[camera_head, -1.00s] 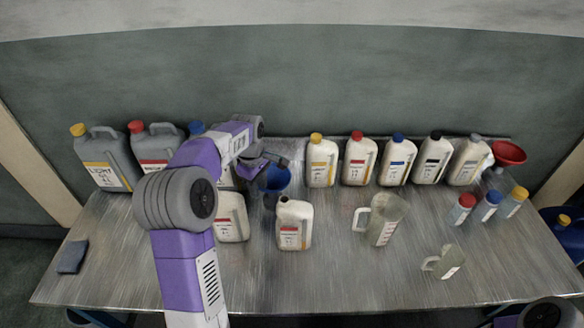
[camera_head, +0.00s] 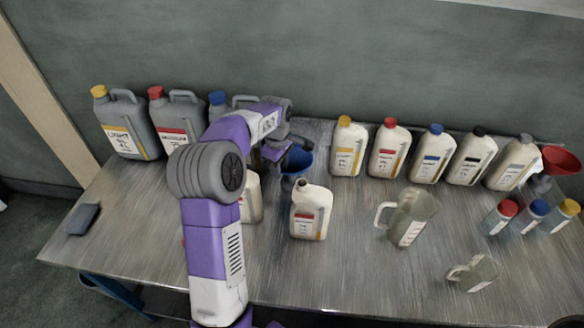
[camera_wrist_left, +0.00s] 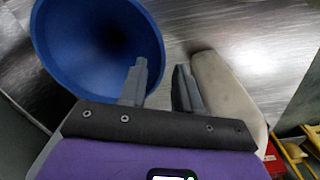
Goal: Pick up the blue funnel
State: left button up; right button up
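The blue funnel (camera_head: 294,166) stands at the back middle of the table, partly hidden behind my left gripper (camera_head: 289,153) and a grey-white bottle. In the left wrist view the funnel (camera_wrist_left: 85,50) shows its wide mouth from above at the upper left. My left gripper (camera_wrist_left: 161,68) is open there, its fingers apart. One fingertip overlaps the funnel's rim in the picture, and the rim's edge shows in the gap. I cannot tell whether they touch. My right gripper is not in view.
Grey jugs (camera_head: 124,135) stand at the back left. Several white bottles (camera_head: 347,148) line the back right, with a red funnel (camera_head: 560,160) beyond them. A white bottle (camera_head: 311,211) stands in front of the blue funnel. A clear jug (camera_head: 412,215) is to its right.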

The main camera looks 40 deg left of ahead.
pick_arm(q)
grip_shut()
dwell(0.4)
